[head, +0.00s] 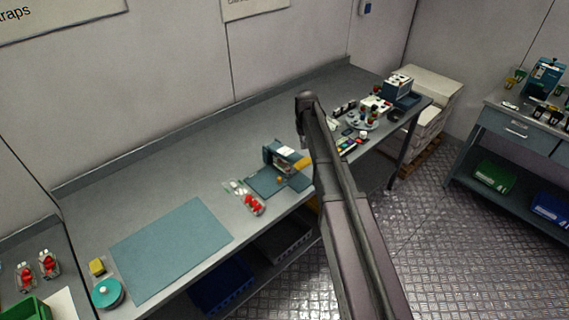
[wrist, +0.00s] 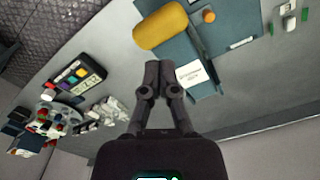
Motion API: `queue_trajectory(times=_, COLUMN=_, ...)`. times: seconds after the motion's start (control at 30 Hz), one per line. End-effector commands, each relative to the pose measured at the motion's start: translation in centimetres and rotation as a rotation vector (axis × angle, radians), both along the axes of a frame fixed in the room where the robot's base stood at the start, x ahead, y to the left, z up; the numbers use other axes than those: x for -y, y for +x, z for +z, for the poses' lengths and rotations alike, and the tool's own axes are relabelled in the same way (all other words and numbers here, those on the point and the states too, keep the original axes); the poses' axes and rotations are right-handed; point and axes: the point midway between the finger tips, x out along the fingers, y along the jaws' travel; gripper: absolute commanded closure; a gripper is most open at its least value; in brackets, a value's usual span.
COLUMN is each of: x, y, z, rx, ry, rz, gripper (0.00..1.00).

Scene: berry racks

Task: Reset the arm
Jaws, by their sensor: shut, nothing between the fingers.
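My gripper (wrist: 158,66) is shut and empty in the wrist view, its two dark fingers together over the bench. In the head view my arm reaches up from the bottom in front of the bench, and the gripper itself is hidden behind it or cannot be made out. Just beyond the fingers in the wrist view is a blue-grey device with a white label (wrist: 190,76) and a yellow cylinder (wrist: 160,25). In the head view the same device (head: 281,158) stands near the bench's front edge, left of my arm.
The long grey bench (head: 190,150) runs along the wall. A blue-green mat (head: 170,248) lies on its left part, with clear bench behind. Red-filled items (head: 254,205) lie near the device. A timer-like box (wrist: 78,80) and several instruments crowd the right end. Bins sit below.

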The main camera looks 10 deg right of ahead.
Motion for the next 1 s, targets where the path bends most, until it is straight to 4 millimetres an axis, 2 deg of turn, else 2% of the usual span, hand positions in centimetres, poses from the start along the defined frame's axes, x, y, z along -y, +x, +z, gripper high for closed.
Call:
queue_trajectory(times=0.17, x=0.0, y=-0.8, z=-0.2, rx=0.0, ry=0.0, rz=-0.002, gripper=1.0)
queue_trajectory(times=0.37, x=0.1, y=-4.3, z=-1.2, rx=0.0, ry=0.0, rz=-0.014, gripper=1.0)
queue_trajectory(times=1.0, x=0.3, y=-24.6, z=-6.0, rx=0.0, ry=-0.001, rz=-0.086, gripper=1.0)
